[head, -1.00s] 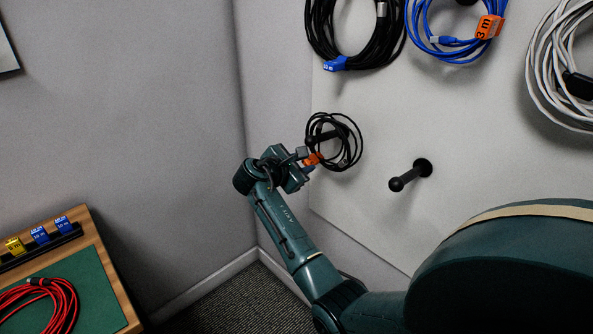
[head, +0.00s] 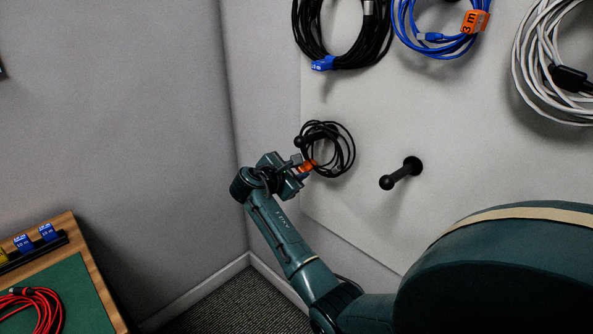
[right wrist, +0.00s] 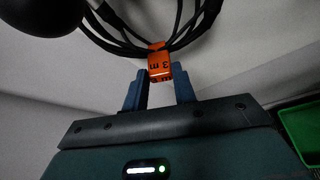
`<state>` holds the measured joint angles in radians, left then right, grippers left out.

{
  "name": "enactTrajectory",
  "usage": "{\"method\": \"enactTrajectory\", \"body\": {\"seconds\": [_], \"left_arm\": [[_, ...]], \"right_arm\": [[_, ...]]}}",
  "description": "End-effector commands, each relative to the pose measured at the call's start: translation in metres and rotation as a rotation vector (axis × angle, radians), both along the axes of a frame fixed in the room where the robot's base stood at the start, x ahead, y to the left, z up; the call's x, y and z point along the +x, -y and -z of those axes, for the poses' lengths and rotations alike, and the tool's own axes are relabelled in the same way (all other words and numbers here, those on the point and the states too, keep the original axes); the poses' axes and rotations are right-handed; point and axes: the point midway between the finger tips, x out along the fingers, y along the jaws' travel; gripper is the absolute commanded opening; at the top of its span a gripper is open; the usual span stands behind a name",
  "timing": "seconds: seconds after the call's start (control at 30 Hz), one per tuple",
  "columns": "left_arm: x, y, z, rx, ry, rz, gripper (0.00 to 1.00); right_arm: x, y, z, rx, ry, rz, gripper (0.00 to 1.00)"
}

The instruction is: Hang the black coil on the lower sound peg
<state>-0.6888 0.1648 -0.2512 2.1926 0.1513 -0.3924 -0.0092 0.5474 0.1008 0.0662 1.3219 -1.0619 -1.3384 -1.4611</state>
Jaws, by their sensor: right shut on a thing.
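The black coil (head: 351,165) is a small ring of thin cable with an orange tag, beside the wall panel. My right gripper (head: 303,168) is shut on it at the tag, on the lower left of the ring. A black peg with a ball tip (head: 300,141) points out at the coil's upper left, and its shaft appears to pass through the ring. I cannot tell whether the cable rests on it. In the right wrist view, the fingers (right wrist: 160,90) flank the orange "3 m" tag (right wrist: 159,63), and the dark ball (right wrist: 38,14) is near. My left gripper is out of view.
A bare black peg (head: 401,174) stands to the right. Above hang a larger black coil (head: 345,55), a blue coil (head: 437,45) and a white coil (head: 530,75). A red coil (head: 40,308) lies on a green mat (head: 80,290) at lower left.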

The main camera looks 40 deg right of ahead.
Motion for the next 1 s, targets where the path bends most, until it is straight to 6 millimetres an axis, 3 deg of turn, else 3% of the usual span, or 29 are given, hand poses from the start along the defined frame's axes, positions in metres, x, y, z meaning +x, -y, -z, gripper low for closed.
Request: {"method": "enactTrajectory", "body": {"seconds": [0.17,0.2,0.47,0.77,1.0], "left_arm": [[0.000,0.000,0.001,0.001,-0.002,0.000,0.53],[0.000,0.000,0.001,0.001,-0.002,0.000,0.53],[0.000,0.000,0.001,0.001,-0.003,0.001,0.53],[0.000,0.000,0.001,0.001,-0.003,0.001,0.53],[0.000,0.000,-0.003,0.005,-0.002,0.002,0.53]], "right_arm": [[0.000,0.000,0.001,0.002,-0.001,0.001,0.00],[0.000,0.000,0.001,0.002,-0.001,0.001,0.30],[0.000,0.000,0.001,0.002,-0.001,0.001,0.51],[-0.001,-0.003,0.001,0.003,-0.002,0.000,0.52],[-0.010,-0.037,-0.013,0.004,0.000,-0.003,0.52]]}}
